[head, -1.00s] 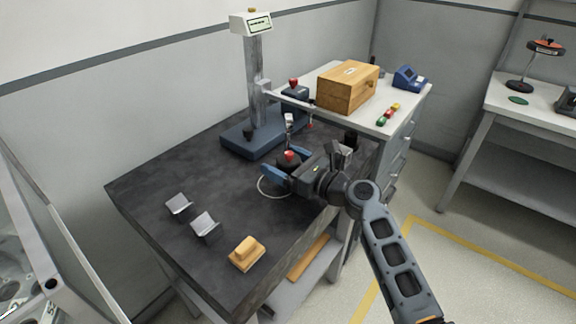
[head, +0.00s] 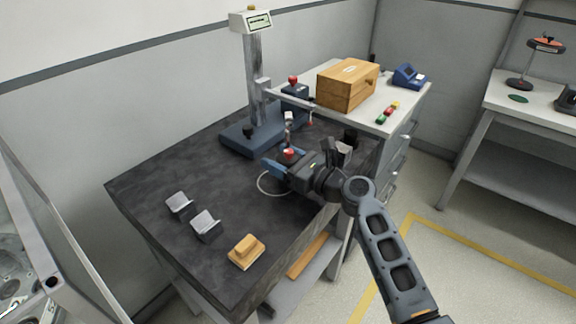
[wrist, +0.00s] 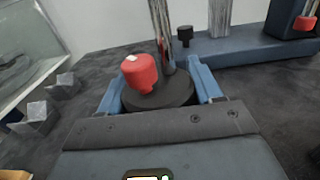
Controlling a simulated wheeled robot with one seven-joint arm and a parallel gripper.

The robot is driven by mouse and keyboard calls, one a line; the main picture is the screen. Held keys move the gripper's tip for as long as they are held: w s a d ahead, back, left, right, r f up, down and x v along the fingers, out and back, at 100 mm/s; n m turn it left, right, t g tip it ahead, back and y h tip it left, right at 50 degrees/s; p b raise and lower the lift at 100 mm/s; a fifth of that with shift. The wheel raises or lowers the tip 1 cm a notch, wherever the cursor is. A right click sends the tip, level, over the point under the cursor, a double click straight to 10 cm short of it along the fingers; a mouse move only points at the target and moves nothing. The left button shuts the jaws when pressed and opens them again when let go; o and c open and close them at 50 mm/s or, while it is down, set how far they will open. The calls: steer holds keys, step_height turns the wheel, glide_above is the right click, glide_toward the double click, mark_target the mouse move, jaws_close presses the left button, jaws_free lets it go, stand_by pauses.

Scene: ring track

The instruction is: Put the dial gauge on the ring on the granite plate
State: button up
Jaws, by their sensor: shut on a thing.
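The dial gauge (head: 289,154) has a dark round base with a red knob and a steel post, with a small pale part at its top. My gripper (head: 279,162) is shut on its base, which sits between the blue fingers in the wrist view (wrist: 158,94). The gauge looks upright. The thin white ring (head: 260,187) lies on the dark granite plate (head: 150,185), partly hidden behind my gripper. The gauge appears at the ring's far right side; I cannot tell whether its base touches the plate.
A blue-based column stand (head: 236,146) is close behind the gauge, its arm reaching right. Two grey V-shaped blocks (head: 206,226) and a wooden block (head: 246,252) lie at the front left. A wooden box (head: 345,90) stands on the side cabinet. The plate's left part is clear.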

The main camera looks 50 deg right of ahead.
mark_target(281, 153)
steer(key=c, duration=0.4)
steer(key=shift+o, duration=0.2)
steer(key=shift+r, duration=0.15)
steer(key=shift+r, duration=0.55)
step_height(281, 153, up, 3)
steer(key=shift+f+p, duration=0.1)
steer(key=shift+p, duration=0.4)
steer(key=s+d+r, duration=0.7)
steer(key=s+d, duration=0.1)
steer(key=shift+s, duration=0.25)
